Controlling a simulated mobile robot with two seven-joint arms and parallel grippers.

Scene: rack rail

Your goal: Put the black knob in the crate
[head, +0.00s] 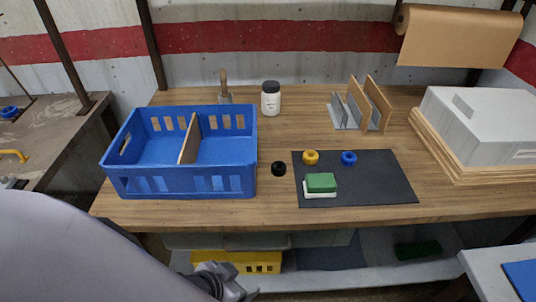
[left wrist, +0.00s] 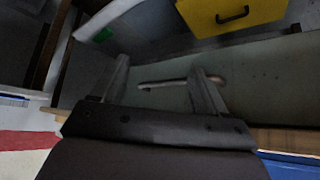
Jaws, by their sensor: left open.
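The black knob (head: 279,169) sits on the wooden table between the blue crate and the dark mat. The blue crate (head: 232,181) stands on the left of the table, with a wooden divider (head: 188,140) across it; both compartments look empty. My left gripper (head: 236,285) is low, in front of the table's front edge and below the tabletop, well apart from the knob and the crate. In the left wrist view its two fingers (left wrist: 163,82) are spread with nothing held between them. My right gripper is not in view.
A yellow bin (head: 262,262) is below the table.

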